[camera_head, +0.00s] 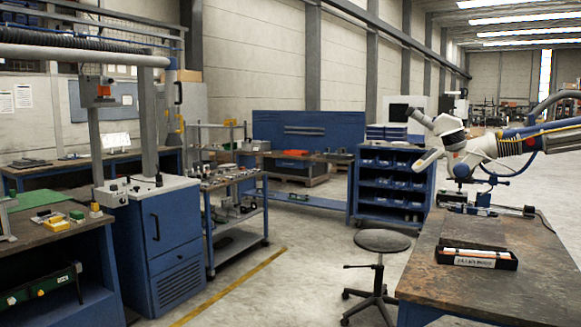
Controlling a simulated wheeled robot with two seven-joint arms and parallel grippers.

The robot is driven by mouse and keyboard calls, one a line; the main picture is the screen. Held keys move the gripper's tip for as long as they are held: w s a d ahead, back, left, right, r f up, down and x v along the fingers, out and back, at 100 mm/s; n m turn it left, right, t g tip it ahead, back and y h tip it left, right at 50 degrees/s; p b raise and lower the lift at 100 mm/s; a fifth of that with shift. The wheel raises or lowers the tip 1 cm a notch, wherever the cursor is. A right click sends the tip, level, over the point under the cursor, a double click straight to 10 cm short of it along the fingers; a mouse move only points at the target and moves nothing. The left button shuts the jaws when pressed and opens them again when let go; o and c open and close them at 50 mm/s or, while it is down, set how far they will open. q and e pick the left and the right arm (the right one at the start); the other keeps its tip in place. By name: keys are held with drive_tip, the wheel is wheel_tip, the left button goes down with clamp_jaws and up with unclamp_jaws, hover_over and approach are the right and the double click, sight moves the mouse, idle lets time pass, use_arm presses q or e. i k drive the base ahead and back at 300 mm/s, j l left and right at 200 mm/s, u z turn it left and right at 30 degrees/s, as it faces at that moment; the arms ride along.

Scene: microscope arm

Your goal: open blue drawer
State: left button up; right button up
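No blue drawer can be told for certain in the head view. A blue cabinet (168,236) stands at the left with its front door closed and a dark handle on it. A blue rack (358,190) at the back centre holds several small bins on open shelves. The brown-topped workbench (500,285) at the lower right has a blue front, mostly cut off by the frame's bottom edge. Neither of my grippers is in view.
A white microscope (446,135) on a jointed arm hangs over the right workbench. A round black stool (382,241) stands beside that bench. A blue trolley (236,235) stands right of the cabinet.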

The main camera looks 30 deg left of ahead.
sight(301, 165)
drive_tip(key=i+j+u, duration=0.6)
drive_tip(key=i+j, duration=0.15)
drive_tip(key=i+j+u, duration=0.25)
drive_tip(key=i, duration=0.2)
drive_tip(key=i+j+u, duration=0.2)
drive_tip(key=i, duration=0.3)
drive_tip(key=i+u, duration=0.25)
drive_tip(key=i, duration=0.25)
drive_tip(key=i+z, duration=0.3)
drive_tip(key=i, duration=2.1)
drive_tip(key=i+z, duration=0.1)
drive_tip(key=i, duration=0.4)
drive_tip(key=i+j, duration=0.1)
drive_tip(key=i, duration=0.35)
drive_tip(key=i+j+z, duration=0.15)
drive_tip(key=i, duration=0.35)
drive_tip(key=i+z, duration=0.1)
drive_tip(key=i, duration=0.4)
drive_tip(key=i+j+z, duration=0.1)
drive_tip(key=i+j, duration=0.15)
drive_tip(key=i, duration=0.2)
drive_tip(key=i+j, duration=0.2)
drive_tip(key=i, duration=0.25)
drive_tip(key=i+z, duration=0.4)
drive_tip(key=i, duration=2.15)
drive_tip(key=i+j+z, duration=0.15)
drive_tip(key=i+j, duration=1.25)
drive_tip(key=j, duration=0.2)
drive_tip(key=i+j, duration=0.2)
drive_tip(key=j, duration=0.15)
